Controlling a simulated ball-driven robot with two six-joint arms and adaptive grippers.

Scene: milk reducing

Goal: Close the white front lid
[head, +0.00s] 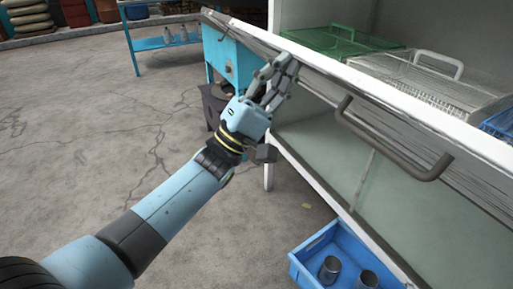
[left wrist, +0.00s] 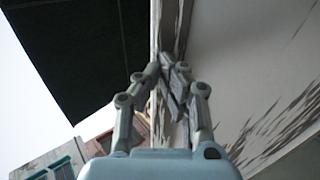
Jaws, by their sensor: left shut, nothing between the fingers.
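The white front lid (head: 440,170) is a long panel with worn grey streaks and a dark bar handle (head: 395,145) on the front of the white cabinet. It runs diagonally from upper left to lower right, below the open baskets. How far it is open is hard to tell. My left gripper (head: 277,72) is shut and empty, its fingertips close to the far part of the lid. In the left wrist view, the gripper's fingers (left wrist: 172,75) are together in front of a white, paint-chipped surface (left wrist: 240,60). Contact cannot be made out. My right gripper is not in view.
A green wire basket (head: 335,42), a white wire basket (head: 425,82) and a blue basket (head: 499,122) lie in the cabinet. A blue crate (head: 305,268) with metal cups stands below. A blue table (head: 165,43) stands behind. The floor at left is clear.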

